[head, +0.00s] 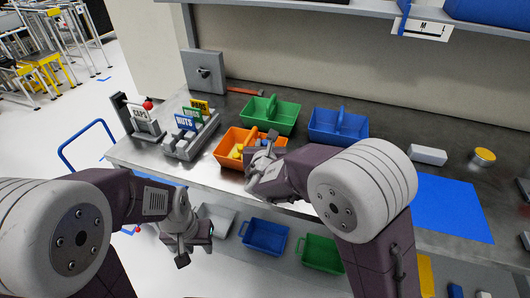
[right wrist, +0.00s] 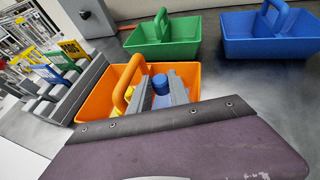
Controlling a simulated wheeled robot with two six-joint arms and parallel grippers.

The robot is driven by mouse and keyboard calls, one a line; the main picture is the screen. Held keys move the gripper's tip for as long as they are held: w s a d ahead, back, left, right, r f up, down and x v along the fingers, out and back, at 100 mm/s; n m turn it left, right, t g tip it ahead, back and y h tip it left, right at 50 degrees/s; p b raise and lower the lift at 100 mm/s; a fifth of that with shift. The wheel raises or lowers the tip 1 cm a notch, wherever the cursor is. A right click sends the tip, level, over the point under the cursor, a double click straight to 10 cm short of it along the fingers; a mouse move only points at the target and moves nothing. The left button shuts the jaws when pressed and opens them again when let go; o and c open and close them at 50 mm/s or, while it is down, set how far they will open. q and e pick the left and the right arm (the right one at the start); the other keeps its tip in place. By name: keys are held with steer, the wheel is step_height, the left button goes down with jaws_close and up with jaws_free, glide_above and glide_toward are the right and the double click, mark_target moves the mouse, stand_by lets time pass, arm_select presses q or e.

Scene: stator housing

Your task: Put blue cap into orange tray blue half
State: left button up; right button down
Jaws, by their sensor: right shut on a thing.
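The orange tray (head: 224,158) stands on the metal bench; it also shows in the right wrist view (right wrist: 190,75). My right gripper (head: 262,147) is over the tray. In the right wrist view my right gripper (right wrist: 160,88) is shut on the blue cap (right wrist: 160,86), which sits between its two fingers, within the tray's outline. Whether the cap touches the tray floor is hidden. Yellow pieces (head: 237,152) lie in the tray's left part. My left gripper (head: 182,250) hangs low in front of the bench, away from the tray; its finger opening is unclear.
A green tray (head: 283,118) and a blue tray (head: 352,126) stand behind and right of the orange tray. A grey rack with labelled signs (head: 190,140) is close on its left. A blue mat (head: 450,208) lies at right. Bins (head: 265,236) sit below the bench edge.

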step_height(320, 180, down, 4)
steer(key=shift+r, duration=0.25)
steer(key=shift+r, duration=0.1)
steer(key=shift+f+b, duration=0.6)
steer(key=shift+b, duration=0.4)
steer(key=c, duration=1.2)
jaws_free()
steer(key=shift+s+f, duration=0.1)
steer(key=shift+f, duration=0.05)
